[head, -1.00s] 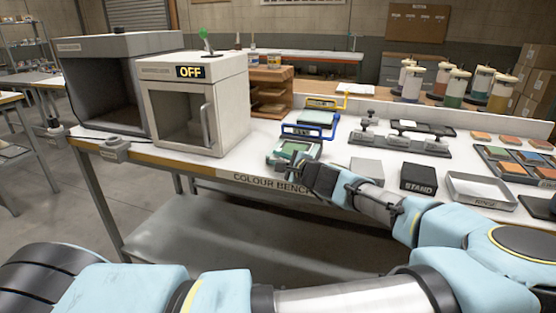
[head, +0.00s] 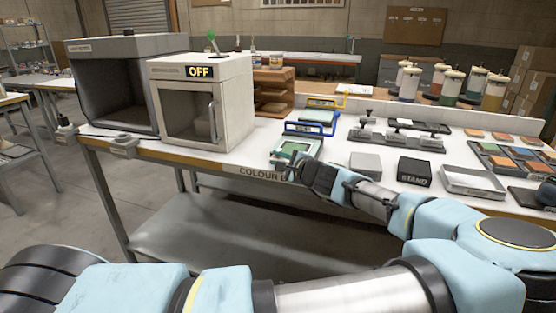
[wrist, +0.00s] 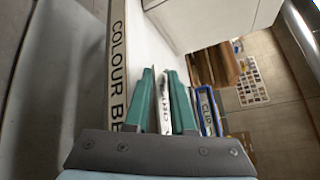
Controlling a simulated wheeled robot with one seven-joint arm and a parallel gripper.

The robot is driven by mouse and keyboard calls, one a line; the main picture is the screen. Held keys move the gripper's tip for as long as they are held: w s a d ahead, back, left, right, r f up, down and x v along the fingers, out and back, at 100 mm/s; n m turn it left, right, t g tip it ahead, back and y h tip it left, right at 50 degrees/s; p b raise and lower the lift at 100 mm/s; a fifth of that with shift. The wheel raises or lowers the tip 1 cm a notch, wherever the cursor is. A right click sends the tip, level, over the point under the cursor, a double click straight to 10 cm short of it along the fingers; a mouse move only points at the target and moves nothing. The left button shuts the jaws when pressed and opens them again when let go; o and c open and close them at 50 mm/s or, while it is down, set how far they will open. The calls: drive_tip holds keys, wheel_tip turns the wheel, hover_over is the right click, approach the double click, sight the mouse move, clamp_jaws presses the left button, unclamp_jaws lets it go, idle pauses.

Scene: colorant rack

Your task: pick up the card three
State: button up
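My gripper (head: 293,168) is at the front edge of the bench, just in front of a green-framed tray (head: 298,146). In the wrist view two teal fingers (wrist: 163,100) stand apart, with a gap between them. A white strip with dark lettering (wrist: 165,108) shows in that gap; I cannot tell whether the fingers touch it. Its lettering is not clear, and I cannot identify card three by any readable label. A blue-framed tray (head: 312,124) stands behind the green one; its edge, marked CLIP (wrist: 207,112), is right of the fingers in the wrist view.
A white cabinet marked OFF (head: 201,100) and a grey booth (head: 112,85) stand at the left. A grey block (head: 365,164), a black STAND block (head: 414,171) and a shallow tray (head: 472,182) lie to the right. Coloured samples (head: 505,163) sit further right.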

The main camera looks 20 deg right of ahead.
drive_tip(key=o, duration=0.5)
drive_tip(key=shift+s, duration=0.1)
drive_tip(key=shift+s+d, duration=0.1)
drive_tip(key=shift+s, duration=0.2)
drive_tip(key=v, duration=1)
